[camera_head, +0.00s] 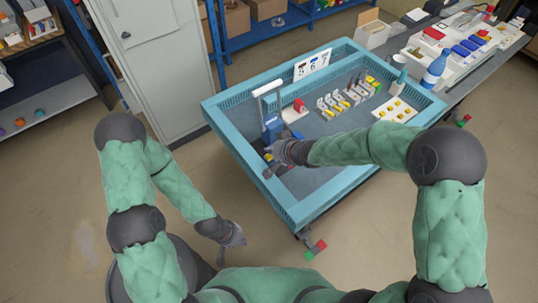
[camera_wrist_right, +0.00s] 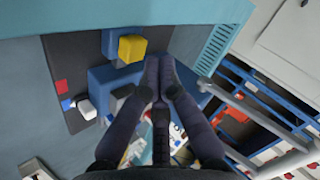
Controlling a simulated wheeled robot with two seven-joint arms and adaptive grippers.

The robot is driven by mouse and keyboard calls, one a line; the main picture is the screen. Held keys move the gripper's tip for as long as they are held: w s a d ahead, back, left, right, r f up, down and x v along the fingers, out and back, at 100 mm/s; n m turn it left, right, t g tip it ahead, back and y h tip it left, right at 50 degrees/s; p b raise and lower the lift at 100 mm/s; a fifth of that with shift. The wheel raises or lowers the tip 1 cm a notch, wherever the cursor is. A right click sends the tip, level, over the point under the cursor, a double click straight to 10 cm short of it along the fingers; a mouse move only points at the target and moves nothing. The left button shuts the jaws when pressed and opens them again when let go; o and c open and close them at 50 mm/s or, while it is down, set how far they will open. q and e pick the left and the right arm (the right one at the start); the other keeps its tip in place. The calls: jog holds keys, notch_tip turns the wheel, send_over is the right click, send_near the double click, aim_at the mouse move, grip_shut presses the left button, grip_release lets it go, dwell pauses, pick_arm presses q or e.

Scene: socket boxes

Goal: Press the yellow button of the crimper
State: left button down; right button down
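The crimper (camera_head: 272,126) is a blue device with a pale grey frame-shaped handle, standing at the left side of the blue-rimmed table. In the right wrist view its blue body (camera_wrist_right: 112,78) carries the yellow button (camera_wrist_right: 132,47), a yellow block. My right gripper (camera_head: 270,161) is at the crimper's near side. In the right wrist view the right gripper's fingertips (camera_wrist_right: 160,62) are together with nothing visible between them, just beside the yellow button. Whether they touch the crimper is unclear. My left gripper (camera_head: 234,240) hangs low, away from the table; its fingers are too small to read.
The table has a raised light-blue rim (camera_head: 240,158). A red part (camera_head: 298,105) on a white base lies right of the crimper. Several white and yellow socket parts (camera_head: 340,103) and a white board (camera_head: 394,109) lie further right. A grey cabinet (camera_head: 160,70) stands behind left.

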aim_at(271, 156)
jog(key=shift+f, duration=0.1)
jog(key=shift+f, duration=0.35)
jog(key=shift+f+b, duration=0.5)
jog(key=shift+b, duration=0.1)
dwell(0.8)
dwell(0.3)
jog(key=shift+r+p, duration=0.95)
jog(key=shift+p, duration=0.1)
jog(key=shift+r, duration=0.1)
notch_tip(271, 156, up, 5)
jog(key=p, duration=0.5)
dwell(0.5)
